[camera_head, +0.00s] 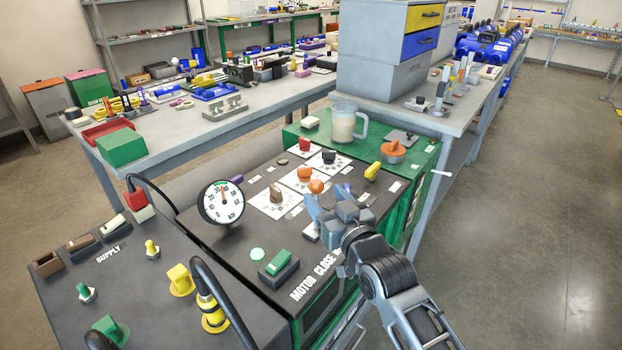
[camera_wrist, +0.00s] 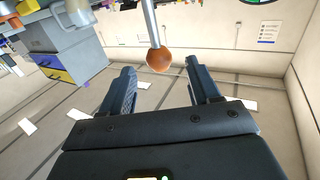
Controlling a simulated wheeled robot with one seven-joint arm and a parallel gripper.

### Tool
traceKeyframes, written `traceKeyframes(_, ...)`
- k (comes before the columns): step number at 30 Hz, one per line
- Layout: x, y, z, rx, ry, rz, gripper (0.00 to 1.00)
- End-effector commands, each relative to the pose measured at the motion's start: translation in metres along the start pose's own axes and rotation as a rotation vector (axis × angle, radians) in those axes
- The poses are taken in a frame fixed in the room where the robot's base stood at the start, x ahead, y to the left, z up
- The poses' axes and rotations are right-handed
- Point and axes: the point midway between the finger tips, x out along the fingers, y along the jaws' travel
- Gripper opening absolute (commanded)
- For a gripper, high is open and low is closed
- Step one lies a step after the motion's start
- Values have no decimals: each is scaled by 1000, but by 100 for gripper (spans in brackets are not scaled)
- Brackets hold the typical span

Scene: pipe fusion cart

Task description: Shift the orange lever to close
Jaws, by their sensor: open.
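The orange lever (camera_head: 316,186) shows as a round orange ball among the controls on the dark cart top, just beyond my gripper. In the wrist view, the orange ball (camera_wrist: 158,60) sits on the end of a metal rod. My gripper (camera_head: 317,203) is over the cart's right part, its blue fingers pointing toward the ball. In the wrist view, my gripper (camera_wrist: 161,79) is open, and the ball appears at the gap near the fingertips. I cannot tell whether it touches a finger. The lever's base is hidden in the head view.
White labelled plates with a brown knob (camera_head: 275,193), a black knob (camera_head: 329,156) and a red knob (camera_head: 305,145) surround the lever. A pressure gauge (camera_head: 222,202) stands left. A green switch (camera_head: 278,263) is nearer, and a jug (camera_head: 347,122) stands behind. Floor at right is clear.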

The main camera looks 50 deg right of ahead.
Motion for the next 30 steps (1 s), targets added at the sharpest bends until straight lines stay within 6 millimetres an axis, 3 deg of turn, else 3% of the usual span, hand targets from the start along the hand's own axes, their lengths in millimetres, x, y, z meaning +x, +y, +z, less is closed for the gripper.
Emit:
traceKeyframes(9,47,0,-3,1,2,0,61)
traceKeyframes(15,66,0,-2,0,2,0,61)
traceKeyframes(26,71,0,0,0,0,-1,61)
traceKeyframes(30,71,0,0,0,1,-1,48)
